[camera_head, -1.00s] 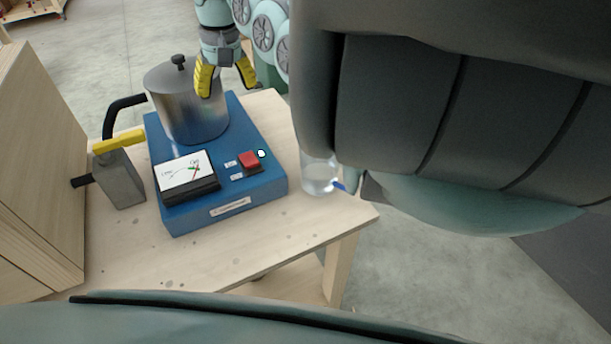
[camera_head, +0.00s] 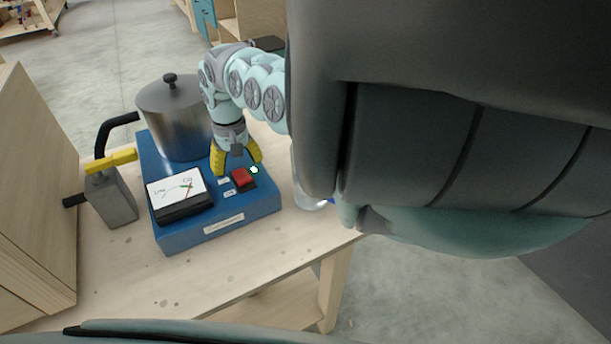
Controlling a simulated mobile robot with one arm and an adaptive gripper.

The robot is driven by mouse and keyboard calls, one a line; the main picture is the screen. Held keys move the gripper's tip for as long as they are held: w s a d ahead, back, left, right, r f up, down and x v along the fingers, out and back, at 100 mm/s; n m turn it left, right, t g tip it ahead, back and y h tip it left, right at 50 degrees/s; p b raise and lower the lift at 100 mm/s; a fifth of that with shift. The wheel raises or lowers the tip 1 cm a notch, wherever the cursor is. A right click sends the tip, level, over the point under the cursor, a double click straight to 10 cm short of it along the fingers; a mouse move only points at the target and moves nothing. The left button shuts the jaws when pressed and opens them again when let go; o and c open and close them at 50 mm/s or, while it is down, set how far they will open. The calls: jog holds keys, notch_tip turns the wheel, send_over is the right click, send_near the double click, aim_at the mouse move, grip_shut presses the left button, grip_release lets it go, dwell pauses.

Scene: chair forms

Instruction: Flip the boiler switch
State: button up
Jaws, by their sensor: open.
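The boiler (camera_head: 245,213) is a blue box on a wooden table, with a steel pot (camera_head: 178,128) on its back part. A red rocker switch (camera_head: 243,177) sits on its top at the front right, between small white labels and a small light. A white dial (camera_head: 174,192) with a needle is to the left of the switch. My gripper (camera_head: 237,163) has yellow fingers, spread open and empty, pointing down just behind and above the switch. I cannot tell whether a finger touches it.
A grey metal block with a yellow-handled valve (camera_head: 110,161) stands left of the boiler. A clear glass (camera_head: 308,198) is at the right, mostly hidden by my arm. A wooden cabinet (camera_head: 38,190) borders the left. The front of the table (camera_head: 190,280) is clear.

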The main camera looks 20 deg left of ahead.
jog(key=shift+f, duration=0.9)
jog(key=shift+o, duration=0.2)
grip_shut()
jog(key=shift+r+p, duration=0.15)
jog(key=shift+p, duration=0.15)
